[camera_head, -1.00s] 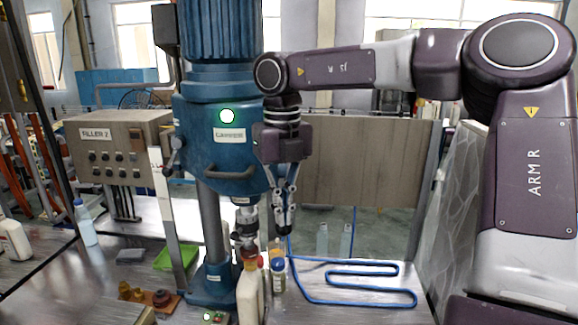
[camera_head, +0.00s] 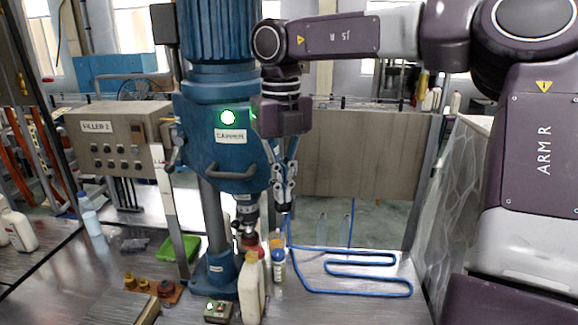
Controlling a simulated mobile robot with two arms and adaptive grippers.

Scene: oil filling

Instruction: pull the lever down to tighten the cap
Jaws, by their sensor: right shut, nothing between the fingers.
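The blue capper (camera_head: 195,120) stands left of centre with a lit green lamp on its front. A dark curved handle (camera_head: 232,174) is on its front, and a thin dark lever-like part (camera_head: 174,158) is at its left side; I cannot tell which is the task's lever. A cream bottle (camera_head: 250,290) stands upright under the capping head (camera_head: 246,215). Its reddish cap (camera_head: 250,241) is just below or touching the head. My right gripper (camera_head: 283,207) points down right of the head, shut and empty, apart from the handle. My left gripper is out of view.
A small bottle with an orange cap (camera_head: 277,262) stands right of the cream bottle. A blue hose (camera_head: 350,290) lies on the bench at right. A green tray (camera_head: 178,247), brass-coloured parts (camera_head: 140,282) and a small button box (camera_head: 218,310) are at left and front.

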